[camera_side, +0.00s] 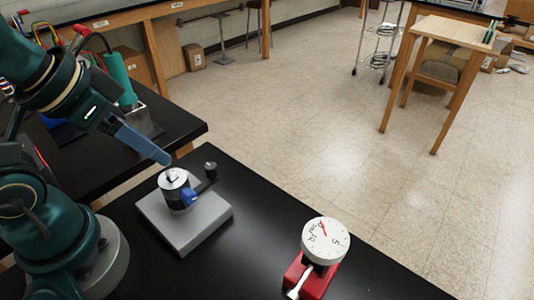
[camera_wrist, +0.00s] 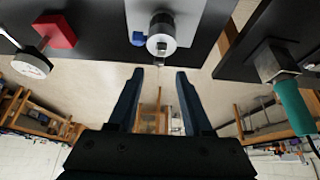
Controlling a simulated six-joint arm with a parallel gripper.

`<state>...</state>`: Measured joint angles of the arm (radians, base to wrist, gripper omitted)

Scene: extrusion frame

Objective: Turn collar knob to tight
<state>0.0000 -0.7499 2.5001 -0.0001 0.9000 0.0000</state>
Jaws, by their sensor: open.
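A silver upright collar (camera_side: 174,190) stands on a grey block base (camera_side: 190,232) on the black bench. A blue part (camera_side: 189,197) sits on the collar's side, and a small black knob (camera_side: 211,167) stands beside it on a short dark arm. I cannot tell which of these is the collar knob. My gripper (camera_side: 164,157) is above and just left of the collar, apart from it. In the wrist view my gripper (camera_wrist: 159,73) is open with nothing between its fingers. The collar (camera_wrist: 161,38) and blue part (camera_wrist: 137,39) show beyond the fingertips.
A white dial gauge (camera_side: 325,241) on a red base (camera_side: 310,282) lies right of the collar. A teal cylinder (camera_side: 119,78) stands on the other black bench at the left. The bench between the base and the gauge is clear.

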